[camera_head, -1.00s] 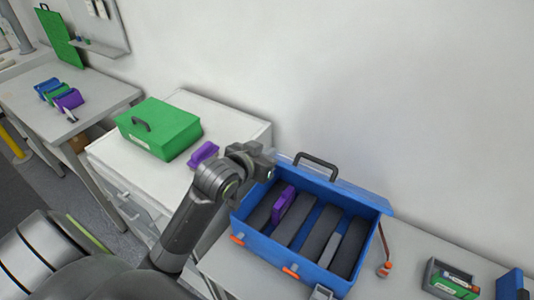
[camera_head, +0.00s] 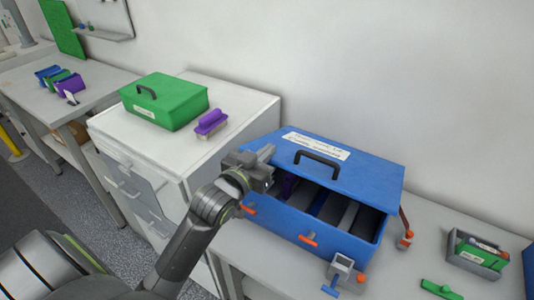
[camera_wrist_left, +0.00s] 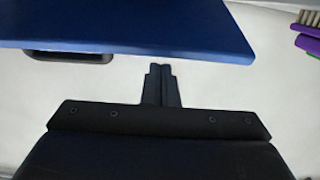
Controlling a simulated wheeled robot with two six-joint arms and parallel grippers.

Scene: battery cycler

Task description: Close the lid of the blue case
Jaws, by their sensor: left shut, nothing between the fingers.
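The blue case (camera_head: 285,221) stands on the table, with dark slots and a purple item partly visible inside. Its lid (camera_head: 350,173), with a black handle and white label, is tilted down over the case, leaving a gap along the front. My left gripper (camera_head: 268,158) is at the lid's left end, its fingers shut with nothing between them. In the left wrist view the shut fingers (camera_wrist_left: 161,72) point toward the edge of the blue lid (camera_wrist_left: 130,28). I cannot tell whether they touch it. My right gripper is not in view.
A small grey device (camera_head: 343,268) sits before the blue case. A grey bin (camera_head: 476,254) and a green piece (camera_head: 441,289) lie to the right.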

